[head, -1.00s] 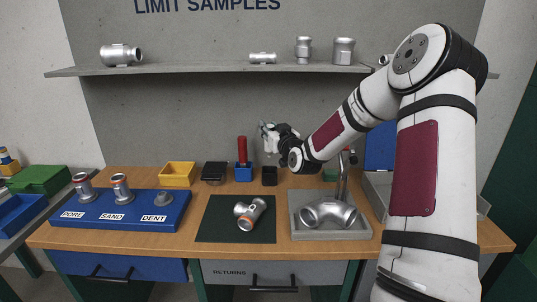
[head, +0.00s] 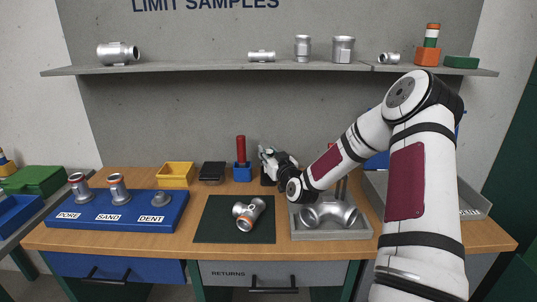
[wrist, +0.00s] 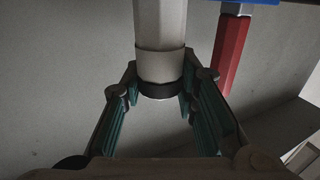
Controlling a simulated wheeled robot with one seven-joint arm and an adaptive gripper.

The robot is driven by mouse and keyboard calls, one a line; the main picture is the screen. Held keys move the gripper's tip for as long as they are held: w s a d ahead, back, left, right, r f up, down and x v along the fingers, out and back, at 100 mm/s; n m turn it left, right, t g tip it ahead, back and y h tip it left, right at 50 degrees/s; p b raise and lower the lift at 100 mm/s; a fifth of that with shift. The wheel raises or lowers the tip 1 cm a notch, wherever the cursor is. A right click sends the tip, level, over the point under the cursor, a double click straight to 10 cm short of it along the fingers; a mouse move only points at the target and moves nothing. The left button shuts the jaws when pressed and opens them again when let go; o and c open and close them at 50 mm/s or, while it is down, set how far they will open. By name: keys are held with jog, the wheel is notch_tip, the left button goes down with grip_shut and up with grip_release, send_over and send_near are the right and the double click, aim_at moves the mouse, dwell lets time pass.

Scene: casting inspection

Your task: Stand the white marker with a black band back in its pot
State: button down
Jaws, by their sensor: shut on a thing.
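The white marker with a black band (wrist: 160,65) is between the fingers of my gripper (wrist: 155,100) in the wrist view, the black band low between them and the white body running out past the top edge. My gripper is shut on it. In the head view my gripper (head: 268,156) is just above a small black pot (head: 267,181), which it partly covers. The marker is hard to make out there. Whether its lower end is inside the pot cannot be told.
A red marker (head: 241,150) stands in a blue pot (head: 242,173) just left of my gripper. Further left are a black bin (head: 212,172) and a yellow bin (head: 176,174). A grey tray (head: 305,233) with a metal casting is at right. A dark mat (head: 215,225) lies in front.

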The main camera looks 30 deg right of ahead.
jog(key=shift+f, duration=0.1)
jog(key=shift+f, duration=0.15)
jog(key=c, duration=1.2)
grip_release()
jog(key=shift+c, duration=0.2)
